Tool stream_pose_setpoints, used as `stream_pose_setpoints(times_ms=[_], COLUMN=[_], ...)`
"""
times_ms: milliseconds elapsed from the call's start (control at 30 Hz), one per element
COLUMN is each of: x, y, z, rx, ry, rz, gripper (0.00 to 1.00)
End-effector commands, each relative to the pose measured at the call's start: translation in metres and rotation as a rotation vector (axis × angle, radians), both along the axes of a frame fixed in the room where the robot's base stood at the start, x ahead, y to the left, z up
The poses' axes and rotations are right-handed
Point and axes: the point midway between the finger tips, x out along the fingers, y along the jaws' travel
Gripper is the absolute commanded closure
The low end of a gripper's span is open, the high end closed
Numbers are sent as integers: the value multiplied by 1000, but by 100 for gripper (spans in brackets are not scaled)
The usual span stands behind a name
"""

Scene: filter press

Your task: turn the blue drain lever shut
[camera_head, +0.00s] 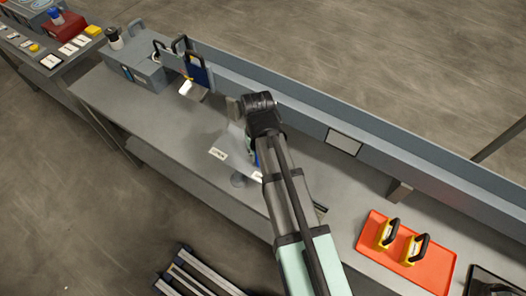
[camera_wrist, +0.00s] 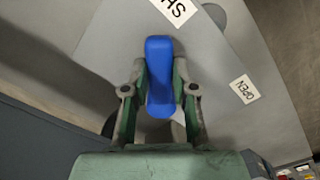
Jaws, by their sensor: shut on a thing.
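The blue drain lever (camera_wrist: 159,88) is upright in the middle of the wrist view, with one end close to a white label reading "SH" (camera_wrist: 174,9), cut off by the frame edge. A second white label reading "OPEN" (camera_wrist: 244,89) is to the right, apart from the lever. My gripper (camera_wrist: 160,68) is shut on the lever, one finger on each side. In the head view only a sliver of the lever (camera_head: 256,159) shows beside my arm, which hides the rest.
An orange tray (camera_head: 365,247) with yellow, black-handled items stands at the right of the bench. A grey box (camera_head: 140,65) and hanging plates with black handles (camera_head: 198,72) are at the upper left. A long grey rail (camera_head: 400,165) runs behind.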

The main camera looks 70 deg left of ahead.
Motion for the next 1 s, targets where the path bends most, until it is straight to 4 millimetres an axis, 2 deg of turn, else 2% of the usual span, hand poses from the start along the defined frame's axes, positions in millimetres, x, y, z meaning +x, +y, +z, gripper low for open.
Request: stream_pose_setpoints(times_ms=[200,233,300,733,867,1000], x=[1,1,1,1,1,1], y=[-1,-1,-1,0,1,1], z=[-1,-1,-1,6,21,46], rx=[-3,-3,-2,1,2,3], ry=[-3,-3,-3,-1,-1,-2], rz=[5,5,4,2,2,2], gripper=[100,70,48,48,48,48])
